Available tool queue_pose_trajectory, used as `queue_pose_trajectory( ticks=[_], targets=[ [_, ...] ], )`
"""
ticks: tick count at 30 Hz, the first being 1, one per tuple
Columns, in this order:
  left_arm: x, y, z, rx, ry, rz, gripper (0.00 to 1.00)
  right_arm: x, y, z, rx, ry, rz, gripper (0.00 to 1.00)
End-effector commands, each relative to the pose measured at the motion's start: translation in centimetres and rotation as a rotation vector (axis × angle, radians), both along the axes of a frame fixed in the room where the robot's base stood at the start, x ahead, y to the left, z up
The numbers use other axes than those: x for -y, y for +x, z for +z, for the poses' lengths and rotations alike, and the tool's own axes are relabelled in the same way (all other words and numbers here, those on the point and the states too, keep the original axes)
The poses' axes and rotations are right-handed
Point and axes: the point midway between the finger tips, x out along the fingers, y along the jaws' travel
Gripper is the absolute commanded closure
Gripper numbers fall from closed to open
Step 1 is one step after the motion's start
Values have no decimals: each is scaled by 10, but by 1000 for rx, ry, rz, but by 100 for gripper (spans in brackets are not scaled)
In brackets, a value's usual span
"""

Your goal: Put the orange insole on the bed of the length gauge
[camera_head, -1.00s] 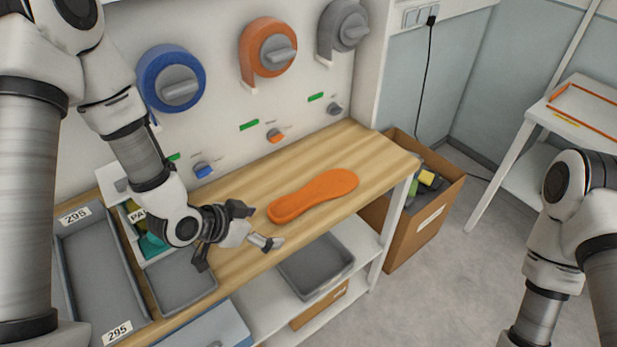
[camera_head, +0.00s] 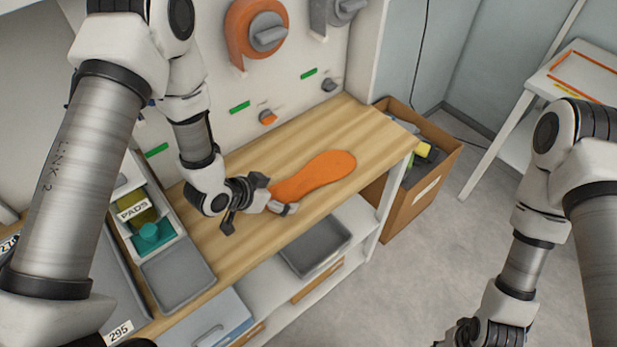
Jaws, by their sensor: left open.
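The orange insole (camera_head: 318,174) lies flat on the wooden bench top, its long side running from lower left to upper right. My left gripper (camera_head: 277,194) is open at the near left end of the insole and partly hides that end. I cannot tell whether its fingers touch the insole. My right gripper (camera_head: 468,335) is at the bottom edge, cut off by the frame, and its fingers cannot be made out. I cannot make out the length gauge for certain; a white table (camera_head: 590,75) with orange and yellow strips stands at the upper right.
The wooden bench (camera_head: 372,130) is clear right of the insole. A cardboard box (camera_head: 415,190) of scraps stands beyond its right end. A PADS box (camera_head: 135,205) and a grey tray (camera_head: 178,278) sit at the left. A grey bin (camera_head: 315,250) is on the shelf below.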

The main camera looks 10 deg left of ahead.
Motion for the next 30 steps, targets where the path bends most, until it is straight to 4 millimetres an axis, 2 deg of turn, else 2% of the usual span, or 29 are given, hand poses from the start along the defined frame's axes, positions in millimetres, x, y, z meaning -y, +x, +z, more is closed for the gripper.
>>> queue_pose_trajectory(
  ticks=[1, 3, 6, 10, 11, 20, 28, 30],
  targets=[
    [0, 0, 0, 0, 0, 0, 11, 0, 0, 0, 0, 0, 0, 60],
    [0, 0, 0, 0, 0, 0, 36, 0, 0, 0, -1, 0, 0, 60],
    [0, 0, 0, 0, 0, 0, 67, 0, 0, 0, -1, 0, 0, 60],
    [0, 0, 0, -1, 0, 1, 67, 0, 0, 0, 0, 0, 0, 60],
    [0, 0, -1, -2, 1, 1, 72, 0, 0, 0, 0, 0, 0, 60],
    [-1, -1, 2, -3, 1, 1, 72, 0, 0, -3, 0, 0, 0, 60],
    [-1, 1, 32, 3, 1, 1, 72, 0, 0, -15, 0, 0, 0, 60],
    [4, -13, 32, -4, 2, -2, 72, 0, 0, -22, 0, 0, 0, 60]
  ],
)
